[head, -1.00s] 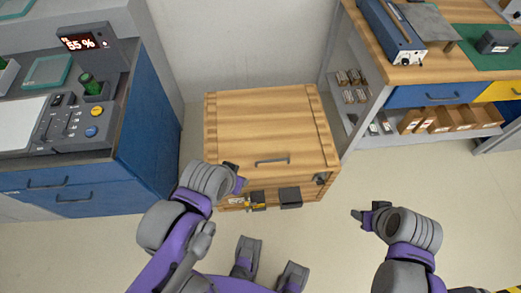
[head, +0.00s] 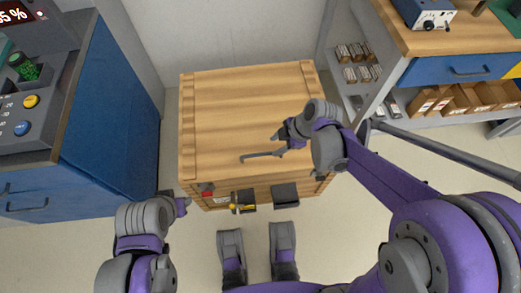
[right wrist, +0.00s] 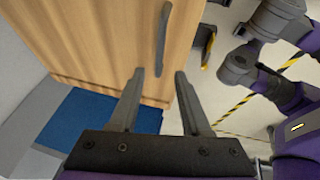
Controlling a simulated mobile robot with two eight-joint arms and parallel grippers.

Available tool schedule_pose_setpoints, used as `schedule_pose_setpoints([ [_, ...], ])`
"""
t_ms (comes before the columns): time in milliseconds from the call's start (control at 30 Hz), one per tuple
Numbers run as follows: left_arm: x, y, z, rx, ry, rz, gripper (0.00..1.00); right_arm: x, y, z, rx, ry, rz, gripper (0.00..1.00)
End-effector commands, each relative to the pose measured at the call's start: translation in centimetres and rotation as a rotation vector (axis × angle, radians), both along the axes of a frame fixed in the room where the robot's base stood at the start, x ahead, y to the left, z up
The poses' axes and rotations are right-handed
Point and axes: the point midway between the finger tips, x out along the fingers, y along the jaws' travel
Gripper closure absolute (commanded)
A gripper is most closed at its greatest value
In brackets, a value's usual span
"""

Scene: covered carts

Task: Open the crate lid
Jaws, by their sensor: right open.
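The wooden crate (head: 200,165) stands on the floor in front of me with its lid (head: 235,110) down. A grey bar handle (head: 262,156) is on the lid near its front edge; it also shows in the right wrist view (right wrist: 163,40). My right gripper (head: 281,140) is over the lid, close to the handle's right end.
Dark latch plates (head: 285,194) and a yellow part (head: 237,207) are on the crate's front. A blue cabinet (head: 110,110) stands close on the left. A workbench with a blue drawer (head: 455,69) and shelves is on the right. A wall is behind the crate.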

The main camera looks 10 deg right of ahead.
Motion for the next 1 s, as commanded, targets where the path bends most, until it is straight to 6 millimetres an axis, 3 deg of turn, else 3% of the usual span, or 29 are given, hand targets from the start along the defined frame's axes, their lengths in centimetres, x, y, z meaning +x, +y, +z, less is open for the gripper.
schedule_pose_setpoints([
  [200, 0.2, 0.0, -2.1, 0.000, 0.007, 0.000, 0.57, 0.8, 1.7, -4.3, 0.001, 0.001, 0.002, 0.53],
  [400, 0.4, 0.0, -3.2, 0.000, 0.010, 0.000, 0.57, 1.4, 2.9, -7.0, 0.000, 0.000, 0.000, 0.53],
  [600, 0.4, 0.0, -3.6, 0.000, 0.011, 0.000, 0.57, 1.6, 3.4, -8.0, -0.001, 0.000, -0.001, 0.53],
  [867, 0.4, 0.0, -3.5, 0.000, 0.011, 0.000, 0.57, 1.6, 3.4, -8.1, -0.001, 0.001, -0.002, 0.53],
  [1000, 0.4, 0.0, -3.5, 0.000, 0.011, 0.000, 0.57, 1.6, 3.4, -8.0, -0.001, 0.001, -0.002, 0.76],
])
